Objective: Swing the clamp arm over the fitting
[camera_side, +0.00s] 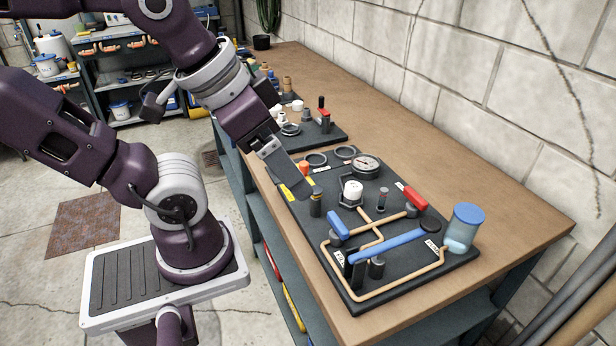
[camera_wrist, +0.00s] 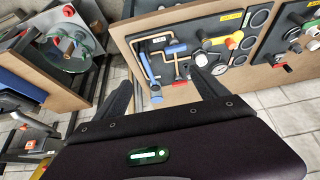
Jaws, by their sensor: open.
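A long blue bar (camera_side: 390,245) lies across the front of the black fittings board (camera_side: 300,225), with a round black pad at its right end and a dark post under its left end. It may be the clamp arm. A white-capped fitting (camera_side: 352,190) stands near the board's middle; I cannot tell which part is the task's fitting. My gripper (camera_side: 300,186) hangs over the board's left edge, open and apart from the blue bar. In the wrist view its two dark fingers (camera_wrist: 163,82) are spread with nothing between them.
Copper pipes (camera_side: 395,289), a short blue handle (camera_side: 338,225), a red handle (camera_side: 413,197), a gauge (camera_side: 366,164) and a blue-lidded jar (camera_side: 465,225) crowd the board. A second board (camera_side: 335,135) lies behind. The wooden bench top (camera_side: 440,150) is clear towards the block wall.

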